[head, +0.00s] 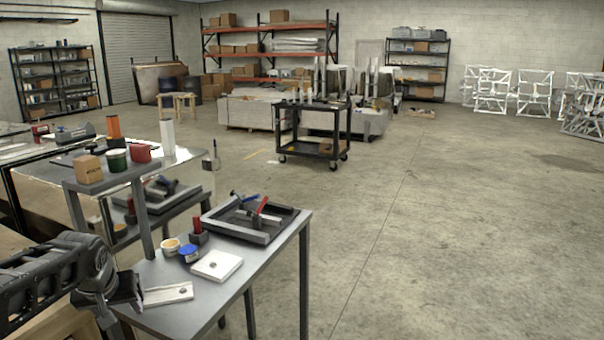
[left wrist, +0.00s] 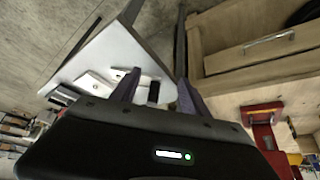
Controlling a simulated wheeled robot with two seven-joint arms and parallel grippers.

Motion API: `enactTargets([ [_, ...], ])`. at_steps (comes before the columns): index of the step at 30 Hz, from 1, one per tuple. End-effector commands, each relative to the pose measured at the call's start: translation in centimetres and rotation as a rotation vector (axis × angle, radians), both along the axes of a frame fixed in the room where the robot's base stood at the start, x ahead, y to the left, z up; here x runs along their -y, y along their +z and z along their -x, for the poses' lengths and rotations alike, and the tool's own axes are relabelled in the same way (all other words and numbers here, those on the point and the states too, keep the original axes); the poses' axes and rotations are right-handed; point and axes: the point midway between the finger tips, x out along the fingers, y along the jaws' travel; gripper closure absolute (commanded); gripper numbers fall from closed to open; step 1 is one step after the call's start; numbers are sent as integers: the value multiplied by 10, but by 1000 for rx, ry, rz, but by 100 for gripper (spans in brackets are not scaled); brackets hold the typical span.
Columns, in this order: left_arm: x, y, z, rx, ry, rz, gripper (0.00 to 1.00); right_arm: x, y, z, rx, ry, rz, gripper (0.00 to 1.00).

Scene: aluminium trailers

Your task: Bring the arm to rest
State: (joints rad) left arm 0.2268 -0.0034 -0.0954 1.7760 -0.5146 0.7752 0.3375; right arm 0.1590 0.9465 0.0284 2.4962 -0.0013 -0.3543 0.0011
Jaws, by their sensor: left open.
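My left arm (head: 45,280) comes in from the left edge of the head view. Its dark left gripper (head: 128,295) is at the left end of the grey metal table (head: 265,262), close to a flat whitish plate (head: 168,294). In the left wrist view the two fingers (left wrist: 157,92) stand apart with a clear gap between them and nothing held. The tabletop (left wrist: 122,50) and pale plates (left wrist: 95,82) show beyond them. Whether the gripper touches the table cannot be told. My right gripper is in neither view.
The table carries a square white plate (head: 217,265), small jars (head: 188,253) and a grey tray (head: 250,222) with clamps. A raised shelf (head: 112,175) holds cans and a box. A wooden drawer unit (left wrist: 255,45) shows beside the gripper. Open floor (head: 430,240) lies to the right.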

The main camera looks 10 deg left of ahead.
Motion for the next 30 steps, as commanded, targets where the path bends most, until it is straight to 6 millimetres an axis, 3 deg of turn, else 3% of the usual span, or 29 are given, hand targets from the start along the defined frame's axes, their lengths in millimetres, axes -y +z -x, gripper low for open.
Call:
enactTargets([
  [11,58,-76,-21,-44,-120,74,47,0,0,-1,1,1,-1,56],
  [17,113,-143,-24,-79,-211,146,47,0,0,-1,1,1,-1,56],
  [20,153,-190,-16,-109,-265,202,47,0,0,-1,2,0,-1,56],
  [23,206,-248,5,-149,-323,275,47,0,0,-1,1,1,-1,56],
  [26,259,-302,42,-194,-369,349,47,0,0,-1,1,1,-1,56],
  [30,323,-363,113,-263,-404,436,47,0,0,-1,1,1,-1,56],
])
